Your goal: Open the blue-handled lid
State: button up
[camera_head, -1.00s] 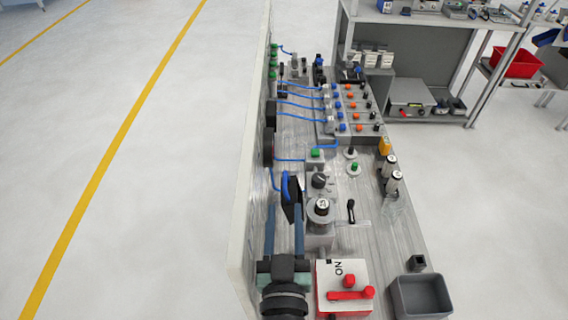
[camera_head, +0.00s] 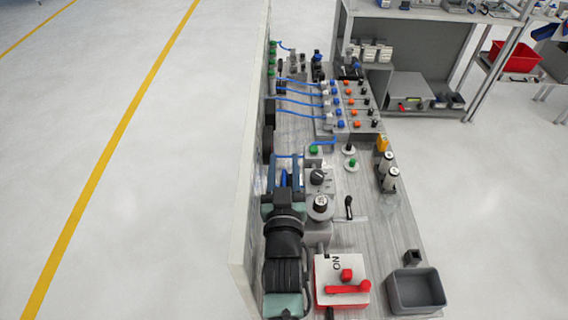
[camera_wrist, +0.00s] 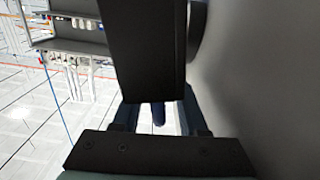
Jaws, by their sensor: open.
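The blue handle (camera_head: 283,179) is in the head view, low on the wall side of the bench, largely covered by my gripper. In the wrist view a short blue piece of the handle (camera_wrist: 158,114) shows below a large dark panel, which looks like the lid (camera_wrist: 143,50). My gripper (camera_head: 284,162) is open, with one blue-grey finger on each side of the handle. In the wrist view my gripper (camera_wrist: 158,106) also has the handle between its fingers, with gaps showing. I cannot tell whether a finger touches it. The lid's hinge side is hidden.
A grey knob unit (camera_head: 319,208) stands close to the right of my gripper. A white box with a red lever (camera_head: 347,287) and a grey bin (camera_head: 418,291) are nearer. The wall panel (camera_head: 252,150) runs close on the left. Blue hoses (camera_head: 300,100) lie farther back.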

jog(key=shift+c, duration=0.3)
grip_shut()
dwell(1.1)
